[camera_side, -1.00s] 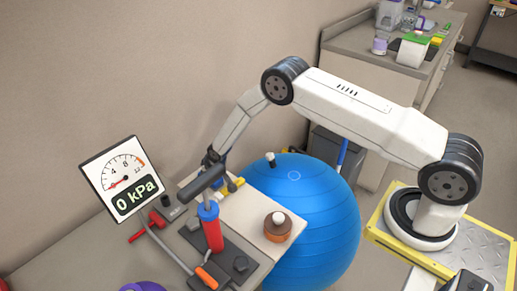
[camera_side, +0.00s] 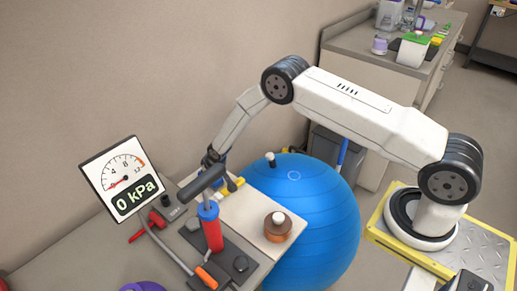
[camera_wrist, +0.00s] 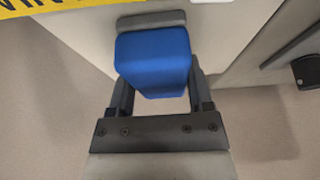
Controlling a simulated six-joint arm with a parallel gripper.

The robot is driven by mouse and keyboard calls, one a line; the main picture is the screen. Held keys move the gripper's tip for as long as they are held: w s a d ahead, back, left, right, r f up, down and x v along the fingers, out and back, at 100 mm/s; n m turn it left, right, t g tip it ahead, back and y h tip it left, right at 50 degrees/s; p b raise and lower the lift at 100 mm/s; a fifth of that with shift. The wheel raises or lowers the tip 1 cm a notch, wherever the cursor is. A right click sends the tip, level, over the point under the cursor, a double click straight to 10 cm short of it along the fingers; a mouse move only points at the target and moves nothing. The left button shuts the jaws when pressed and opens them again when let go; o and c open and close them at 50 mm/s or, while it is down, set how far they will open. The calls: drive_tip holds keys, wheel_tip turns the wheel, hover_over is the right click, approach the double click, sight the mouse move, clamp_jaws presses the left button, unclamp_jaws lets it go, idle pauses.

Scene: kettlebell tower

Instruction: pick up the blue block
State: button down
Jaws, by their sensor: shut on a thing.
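The blue block (camera_wrist: 153,62) is between the two fingers of my gripper (camera_wrist: 159,90) in the wrist view, and the gripper is shut on it. In the side view my gripper (camera_side: 213,158) is at the far left end of my arm, above the work table and just behind a dark pump handle. Only a small part of the blue block (camera_side: 221,163) shows there, beside the fingers. Whether the block touches the surface below cannot be told.
A red pump (camera_side: 212,234) with a blue collar and dark handle (camera_side: 203,180) stands close in front. A pressure gauge (camera_side: 124,179) reading 0 kPa is at left. A large blue ball (camera_side: 325,220) is at right. A brown weight with a white knob (camera_side: 278,229) sits on the board.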

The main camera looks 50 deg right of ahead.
drive_tip(key=shift+r, duration=4.95)
drive_tip(key=c, duration=0.6)
unclamp_jaws()
drive_tip(key=shift+c, duration=0.2)
drive_tip(key=c, duration=0.5)
drive_tip(key=shift+o, duration=0.2)
drive_tip(key=shift+f, duration=4.85)
drive_tip(key=o, duration=1.1)
clamp_jaws()
drive_tip(key=shift+r, duration=4.05)
